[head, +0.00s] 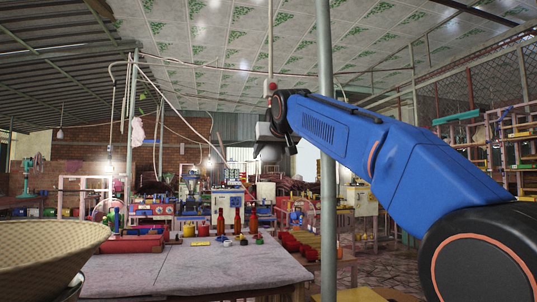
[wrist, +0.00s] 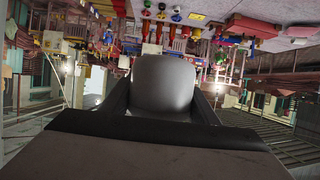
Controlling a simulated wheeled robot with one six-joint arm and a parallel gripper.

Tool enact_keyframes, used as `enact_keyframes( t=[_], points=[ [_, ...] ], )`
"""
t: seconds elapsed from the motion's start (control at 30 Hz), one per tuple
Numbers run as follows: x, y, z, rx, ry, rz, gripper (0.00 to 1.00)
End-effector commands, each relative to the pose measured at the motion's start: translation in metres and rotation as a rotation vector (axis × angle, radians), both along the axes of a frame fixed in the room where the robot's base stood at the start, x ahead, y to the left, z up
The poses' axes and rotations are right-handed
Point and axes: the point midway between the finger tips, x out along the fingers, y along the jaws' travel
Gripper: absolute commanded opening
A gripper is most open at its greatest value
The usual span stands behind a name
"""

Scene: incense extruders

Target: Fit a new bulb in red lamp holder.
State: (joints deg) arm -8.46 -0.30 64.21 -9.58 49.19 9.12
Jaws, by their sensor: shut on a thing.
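A small red fitting (head: 271,86) with a pale body, seemingly the red lamp holder, hangs at the lower end of a thin pole from the ceiling in the head view. My gripper (head: 267,132) is raised just below it, at the end of my blue arm. In the wrist view my gripper (wrist: 165,102) is shut on a smooth grey rounded thing (wrist: 168,82), seemingly the bulb. It fills the space between the dark fingers, and its far end is hidden. No contact with the red fitting shows.
A grey-covered table (head: 190,272) with bottles and small coloured items stands below left. A vertical post (head: 326,150) rises beside my arm. A woven basket (head: 45,240) is at the near left. Lit bulbs hang on cords at the left. Air around the gripper looks mostly open.

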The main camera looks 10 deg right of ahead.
Motion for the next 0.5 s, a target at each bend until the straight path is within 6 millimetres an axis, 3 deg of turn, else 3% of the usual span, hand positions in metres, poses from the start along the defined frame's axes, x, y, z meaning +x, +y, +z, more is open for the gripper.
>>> enact_keyframes(
  t=[0.5],
  points=[
    [-0.0001,0.0024,-0.0002,0.0,0.0,0.073,0.31]
  ],
)
